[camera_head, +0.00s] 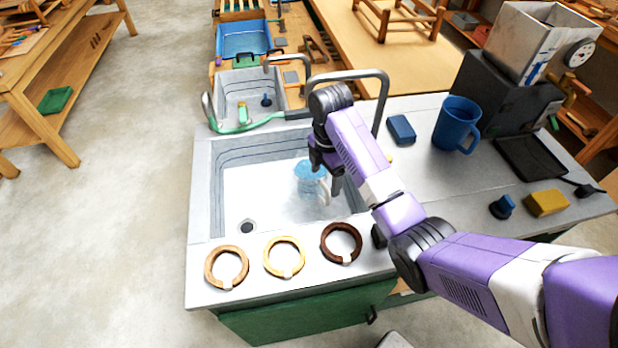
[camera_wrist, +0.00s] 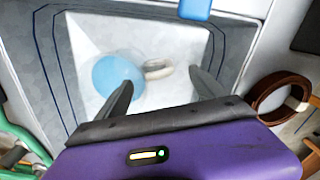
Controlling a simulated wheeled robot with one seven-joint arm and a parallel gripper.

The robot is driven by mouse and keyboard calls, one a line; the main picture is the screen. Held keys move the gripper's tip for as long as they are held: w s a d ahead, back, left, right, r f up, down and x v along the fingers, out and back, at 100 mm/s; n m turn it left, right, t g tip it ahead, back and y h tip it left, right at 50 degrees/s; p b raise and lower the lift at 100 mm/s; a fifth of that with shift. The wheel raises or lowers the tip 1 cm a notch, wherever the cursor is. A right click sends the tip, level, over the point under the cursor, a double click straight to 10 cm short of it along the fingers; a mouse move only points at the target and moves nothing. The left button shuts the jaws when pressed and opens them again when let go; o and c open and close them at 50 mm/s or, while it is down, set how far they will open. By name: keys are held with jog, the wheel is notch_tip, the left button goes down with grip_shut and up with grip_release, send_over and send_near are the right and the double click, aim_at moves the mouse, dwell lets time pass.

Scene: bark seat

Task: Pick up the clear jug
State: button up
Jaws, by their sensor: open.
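The clear jug (camera_head: 309,172) stands in the sink basin, see-through with a blue tint at its top and a pale handle on its right side. In the wrist view the jug (camera_wrist: 118,75) shows as a blue round shape, with its handle (camera_wrist: 158,69) pointing right, ahead of the fingers. My gripper (camera_head: 325,172) is over the sink, above and close beside the jug, partly covering it in the head view. I cannot tell whether a finger touches the jug.
The sink (camera_head: 245,200) has raised walls around the jug. Several wooden rings (camera_head: 284,257) lie along its front rim. A curved faucet (camera_head: 382,95) stands behind. A blue mug (camera_head: 455,125), blue block (camera_head: 401,129) and yellow sponge (camera_head: 547,203) sit on the counter to the right.

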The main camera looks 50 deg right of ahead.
aim_at(314, 183)
notch_tip(314, 183, down, 7)
jog(key=shift+w+f+p, duration=0.1)
jog(key=shift+f+p, duration=0.05)
jog(key=shift+p, duration=0.4)
jog(key=c, duration=1.3)
grip_shut()
jog(key=shift+w+r, duration=0.1)
jog(key=shift+r, duration=0.1)
